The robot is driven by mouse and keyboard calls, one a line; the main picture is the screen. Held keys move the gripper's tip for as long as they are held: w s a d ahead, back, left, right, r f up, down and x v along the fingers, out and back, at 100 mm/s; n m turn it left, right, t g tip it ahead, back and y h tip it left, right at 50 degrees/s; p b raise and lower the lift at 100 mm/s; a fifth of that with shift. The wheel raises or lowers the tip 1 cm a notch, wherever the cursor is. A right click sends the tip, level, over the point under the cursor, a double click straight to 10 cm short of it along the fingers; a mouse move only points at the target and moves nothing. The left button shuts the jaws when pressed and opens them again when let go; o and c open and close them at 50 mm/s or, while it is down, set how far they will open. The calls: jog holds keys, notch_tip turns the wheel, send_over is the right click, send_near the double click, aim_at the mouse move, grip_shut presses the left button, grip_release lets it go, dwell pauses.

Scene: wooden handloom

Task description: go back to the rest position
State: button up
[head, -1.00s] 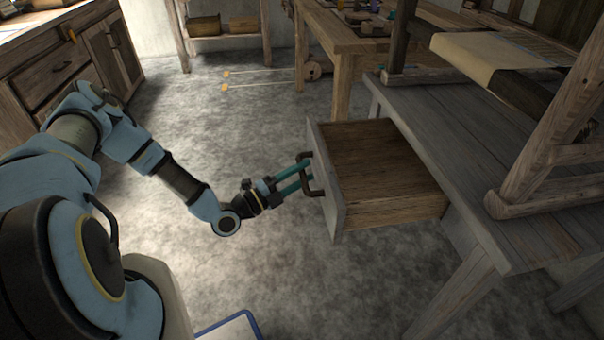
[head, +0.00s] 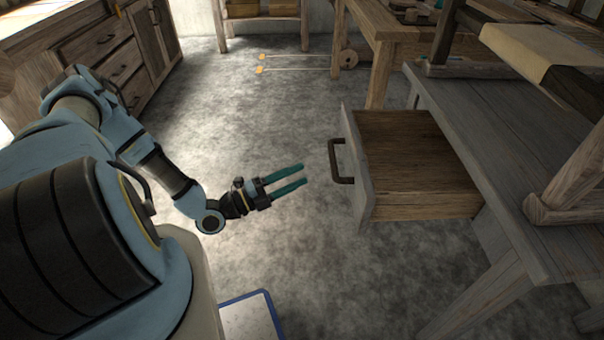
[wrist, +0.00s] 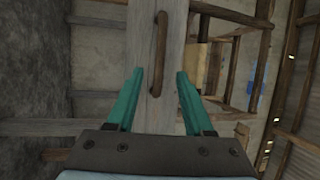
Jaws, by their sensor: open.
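My gripper (head: 303,174) is open and empty, its two teal fingers apart in the air left of the drawer handle (head: 338,162). The fingers do not touch the handle. The drawer (head: 415,150) is pulled out from under the grey wooden table (head: 470,130), and its inside looks empty. In the wrist view my open gripper (wrist: 159,95) points at the drawer front (wrist: 145,65), with the dark handle (wrist: 160,55) ahead, beyond the fingertips.
A wooden cabinet (head: 100,60) stands at the upper left. A wooden workbench (head: 380,45) is at the back. Two thin rods (head: 295,63) lie on the floor at the back. A blue-edged white panel (head: 250,318) is at the bottom. Floor around my gripper is clear.

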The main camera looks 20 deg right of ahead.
dwell(0.4)
jog(key=s+a+r+m+g+y, duration=0.55)
jog(key=a+m+g+y, duration=0.35)
jog(key=m, duration=1)
jog(key=w+a+r+m+t+y, duration=0.2)
jog(key=a+r+m+y, duration=0.2)
jog(key=a+m, duration=0.2)
jog(key=w+a+r+m+t+y, duration=0.1)
jog(key=a+r+m+t+y, duration=0.2)
jog(key=a+r+m+y, duration=0.25)
jog(key=w+a+r+m+t+p, duration=0.1)
jog(key=a+r+m+p, duration=0.1)
jog(key=r+p, duration=0.3)
jog(key=w+a+r+m+t+y+p, duration=0.1)
jog(key=a+r+m+t+p, duration=0.1)
jog(key=r+p, duration=0.3)
jog(key=w+a+r+m+t+p, duration=0.2)
jog(key=r+m+p, duration=0.2)
jog(key=r, duration=0.7)
jog(key=shift+a+r+p, duration=0.2)
jog(key=shift+p, duration=0.3)
